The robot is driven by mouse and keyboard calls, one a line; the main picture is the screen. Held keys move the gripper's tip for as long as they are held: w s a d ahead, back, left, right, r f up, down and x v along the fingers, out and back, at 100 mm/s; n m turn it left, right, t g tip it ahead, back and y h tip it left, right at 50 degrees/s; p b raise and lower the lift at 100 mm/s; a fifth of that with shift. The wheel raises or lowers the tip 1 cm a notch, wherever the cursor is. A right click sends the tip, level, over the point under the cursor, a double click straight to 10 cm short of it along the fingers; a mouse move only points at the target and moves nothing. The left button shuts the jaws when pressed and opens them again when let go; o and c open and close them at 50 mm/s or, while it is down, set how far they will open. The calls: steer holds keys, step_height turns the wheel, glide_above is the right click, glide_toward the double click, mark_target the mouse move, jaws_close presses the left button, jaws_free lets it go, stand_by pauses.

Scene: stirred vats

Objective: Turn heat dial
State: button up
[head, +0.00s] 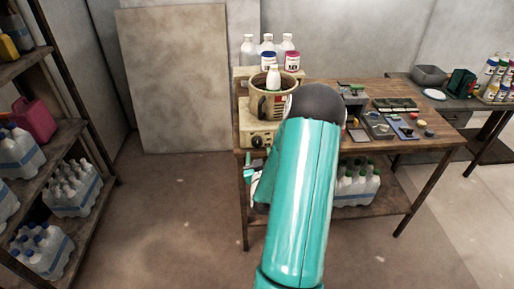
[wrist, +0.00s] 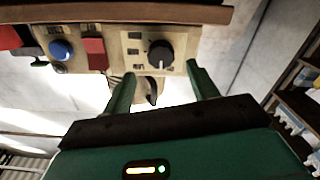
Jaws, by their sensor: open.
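The heat dial (wrist: 160,54) is a round black knob on a beige panel (wrist: 133,46) in the wrist view. My gripper (wrist: 160,69) is open, with one green finger low on each side of the dial. The fingers are apart from the dial, and nothing is between them. In the head view the beige heater unit (head: 252,125) stands at the left end of the wooden table, with a brown vat (head: 262,105) on it. Dark knobs show small on its front. My arm hides its right side, and only bits of my gripper (head: 250,174) show below it.
A white bottle (head: 273,78) stands at the vat; more bottles and jars stand behind. Small parts (head: 380,125) lie on the table to the right. A blue button (wrist: 60,50) and a red block (wrist: 95,53) sit beside the dial. Floor left of the table is clear.

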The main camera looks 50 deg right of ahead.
mark_target(257, 144)
steer(key=shift+x, duration=2.6)
steer(key=shift+w, duration=0.1)
steer(key=shift+c, duration=0.2)
steer(key=c, duration=1)
